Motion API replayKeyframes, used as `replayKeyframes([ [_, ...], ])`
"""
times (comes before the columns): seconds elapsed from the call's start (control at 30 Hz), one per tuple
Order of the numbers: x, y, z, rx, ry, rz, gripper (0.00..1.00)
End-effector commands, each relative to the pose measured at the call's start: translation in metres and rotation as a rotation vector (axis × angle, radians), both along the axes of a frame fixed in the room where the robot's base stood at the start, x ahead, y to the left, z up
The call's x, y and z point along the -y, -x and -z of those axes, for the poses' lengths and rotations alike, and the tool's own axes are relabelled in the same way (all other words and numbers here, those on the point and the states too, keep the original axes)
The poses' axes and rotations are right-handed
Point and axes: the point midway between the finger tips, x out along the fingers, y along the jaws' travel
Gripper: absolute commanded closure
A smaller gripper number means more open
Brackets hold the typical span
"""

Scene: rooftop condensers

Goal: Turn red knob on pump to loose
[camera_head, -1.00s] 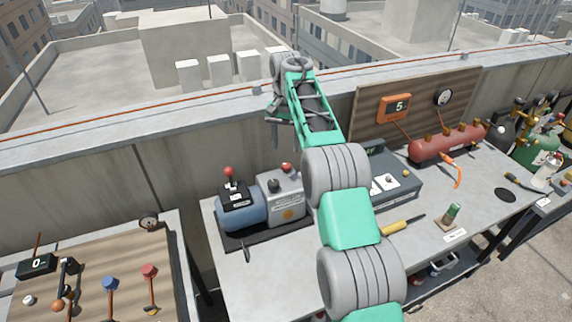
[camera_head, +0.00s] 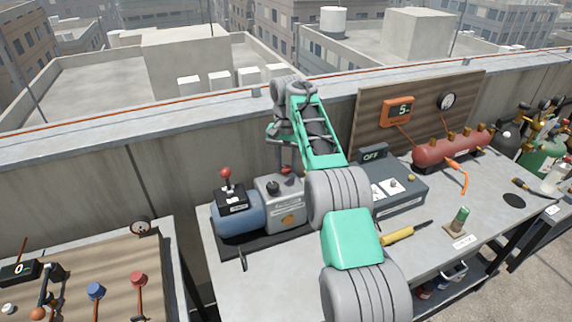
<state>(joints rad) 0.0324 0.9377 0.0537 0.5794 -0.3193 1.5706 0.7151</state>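The pump (camera_head: 238,214), with a blue motor and a grey body, stands on a dark base on the grey workbench. A small red knob (camera_head: 286,170) sits on top of the grey body at its back right. A separate red ball-topped lever (camera_head: 226,173) rises from a black box on the motor. My gripper (camera_head: 283,158) points down at the red knob, just above or around it. The fingers and part of the knob overlap in the picture, so I cannot tell whether they touch or how far the fingers are open.
A grey box with an OFF display (camera_head: 373,155) stands right of the pump, partly behind my arm. The parapet wall (camera_head: 70,177) runs behind the bench.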

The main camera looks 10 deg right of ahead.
Motion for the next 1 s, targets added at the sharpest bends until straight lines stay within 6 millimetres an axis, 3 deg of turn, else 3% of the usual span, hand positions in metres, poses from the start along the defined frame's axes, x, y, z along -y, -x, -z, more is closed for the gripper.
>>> replayKeyframes([
  [0.4, 0.0002, 0.0000, 0.0002, 0.000, 0.000, 0.000, 1.00],
  [1.0, 0.0001, 0.0000, 0.0003, -0.001, 0.000, -0.102, 1.00],
])
